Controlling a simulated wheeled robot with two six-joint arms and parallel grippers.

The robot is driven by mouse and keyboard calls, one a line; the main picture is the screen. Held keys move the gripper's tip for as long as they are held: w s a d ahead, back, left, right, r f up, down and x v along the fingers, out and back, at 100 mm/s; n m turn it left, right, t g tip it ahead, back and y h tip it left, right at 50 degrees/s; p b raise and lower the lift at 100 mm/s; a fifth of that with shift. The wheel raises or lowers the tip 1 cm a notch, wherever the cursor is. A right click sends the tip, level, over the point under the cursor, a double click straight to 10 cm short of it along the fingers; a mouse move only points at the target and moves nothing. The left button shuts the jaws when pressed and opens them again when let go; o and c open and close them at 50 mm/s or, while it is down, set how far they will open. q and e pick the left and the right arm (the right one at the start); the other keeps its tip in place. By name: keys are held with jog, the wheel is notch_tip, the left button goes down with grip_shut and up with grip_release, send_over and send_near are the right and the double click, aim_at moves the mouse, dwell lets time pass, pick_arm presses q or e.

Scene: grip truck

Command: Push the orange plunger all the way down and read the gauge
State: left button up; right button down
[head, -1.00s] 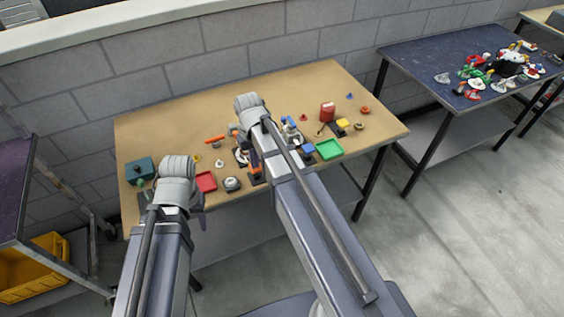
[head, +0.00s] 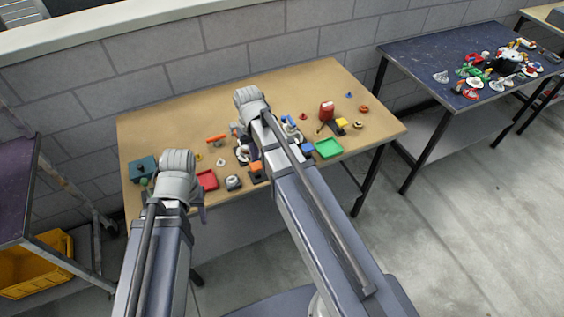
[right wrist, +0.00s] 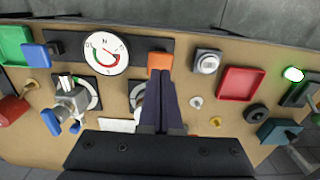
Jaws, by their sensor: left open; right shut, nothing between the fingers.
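The orange plunger block (head: 256,166) sits on a black base near the front edge of the tan table. It also shows in the right wrist view (right wrist: 160,62). On the same base is a round white gauge (right wrist: 103,53) with red and green arcs; its reading is too small to tell. My right gripper (right wrist: 161,78) is shut and empty, its dark fingertips close to the plunger block; contact cannot be told. In the head view my right arm hides the gauge. My left gripper (head: 203,213) is open near the table's front left edge, mostly hidden by its own arm.
A red tray (head: 207,180) and a grey button box (head: 233,183) lie left of the plunger, with a teal box (head: 142,169) further left. Valve-like fittings (right wrist: 68,101) stand behind the base.

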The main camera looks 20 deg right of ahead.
aim_at(256, 165)
notch_tip(256, 165, up, 4)
jog(key=p, duration=0.3)
jog(key=shift+r, duration=0.15)
jog(key=s+a+n+h, duration=0.1)
jog(key=s+a+n, duration=0.2)
jog(key=s+a, duration=0.7)
jog(key=s, duration=0.4)
jog(key=shift+s+a, duration=0.15)
jog(key=shift+a, duration=0.1)
dwell(1.3)
